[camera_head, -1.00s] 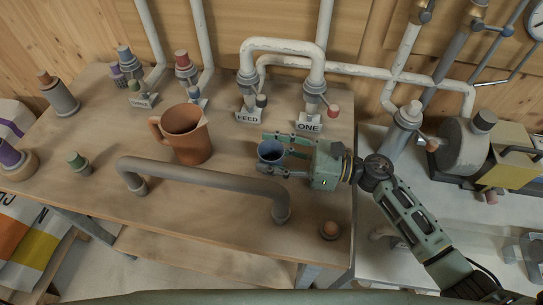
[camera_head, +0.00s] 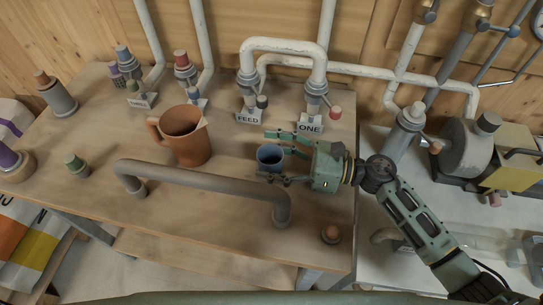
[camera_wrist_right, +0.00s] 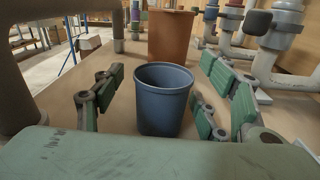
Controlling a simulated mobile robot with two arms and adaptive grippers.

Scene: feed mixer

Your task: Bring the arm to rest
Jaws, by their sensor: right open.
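My right gripper (camera_head: 285,158) is open over the wooden table, with its fingers pointing left. A small blue cup (camera_head: 269,157) stands upright between and just ahead of its fingertips. In the right wrist view the blue cup (camera_wrist_right: 164,98) stands between the two green-padded fingers (camera_wrist_right: 160,108), with clear gaps on both sides. My right arm (camera_head: 410,215) reaches in from the lower right. My left gripper does not show.
An orange-brown jug (camera_head: 184,135) stands left of the cup. A grey pipe handle (camera_head: 205,177) arches along the front of the table (camera_head: 190,220). Pipes with FEED (camera_head: 248,117) and ONE (camera_head: 309,123) signs stand behind.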

